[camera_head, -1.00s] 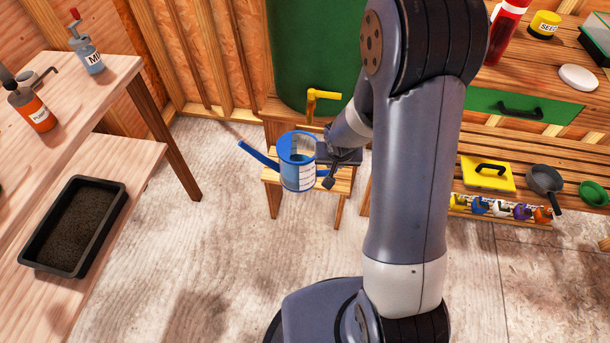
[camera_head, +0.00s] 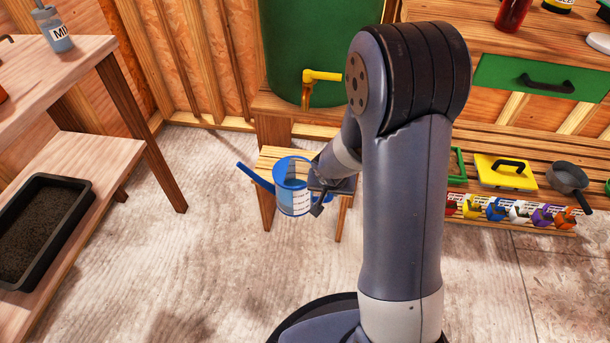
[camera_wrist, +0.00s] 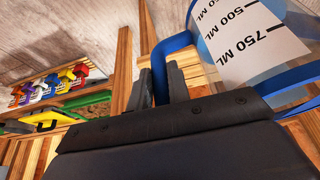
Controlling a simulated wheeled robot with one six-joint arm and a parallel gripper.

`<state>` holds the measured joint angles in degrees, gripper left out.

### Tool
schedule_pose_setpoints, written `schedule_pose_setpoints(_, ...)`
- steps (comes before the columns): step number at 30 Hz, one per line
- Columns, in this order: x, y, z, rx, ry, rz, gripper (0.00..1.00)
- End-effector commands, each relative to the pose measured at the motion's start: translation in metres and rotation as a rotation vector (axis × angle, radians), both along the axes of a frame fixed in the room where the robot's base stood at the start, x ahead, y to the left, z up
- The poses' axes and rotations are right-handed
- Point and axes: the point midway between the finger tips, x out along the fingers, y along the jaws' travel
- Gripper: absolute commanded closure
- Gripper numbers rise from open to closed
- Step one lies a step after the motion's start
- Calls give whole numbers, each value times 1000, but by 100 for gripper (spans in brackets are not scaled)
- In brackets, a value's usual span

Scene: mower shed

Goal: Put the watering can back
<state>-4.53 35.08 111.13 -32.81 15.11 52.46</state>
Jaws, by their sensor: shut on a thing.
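The watering can (camera_head: 294,201) has a clear body with measuring marks, a blue rim and a blue spout pointing up and left. In the head view it overlaps the small wooden stool (camera_head: 270,160) under the tap; I cannot tell whether it touches the stool. My gripper (camera_head: 318,194) is at the can's right side, shut on its blue handle. In the wrist view the dark fingers (camera_wrist: 160,88) close around the handle (camera_wrist: 174,43), beside the marked body (camera_wrist: 245,45). The can's base is not clearly seen.
A green barrel (camera_head: 320,40) with a yellow tap (camera_head: 318,76) stands behind the stool. A wooden bench with a black soil tray (camera_head: 75,190) is at left. A slatted shelf with a yellow lidded thing (camera_head: 505,171) and a dark pan (camera_head: 568,178) is at right. Floor in front is clear.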

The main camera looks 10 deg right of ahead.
Motion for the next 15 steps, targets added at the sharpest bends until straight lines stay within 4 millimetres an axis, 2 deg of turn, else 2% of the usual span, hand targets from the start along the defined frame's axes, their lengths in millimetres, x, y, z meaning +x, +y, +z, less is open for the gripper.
schedule_pose_setpoints(3,1,0,-9,0,-5,-6,100)
schedule_pose_setpoints(8,13,-4,-9,0,-6,-11,100)
schedule_pose_setpoints(15,63,-21,-8,1,-6,-14,100)
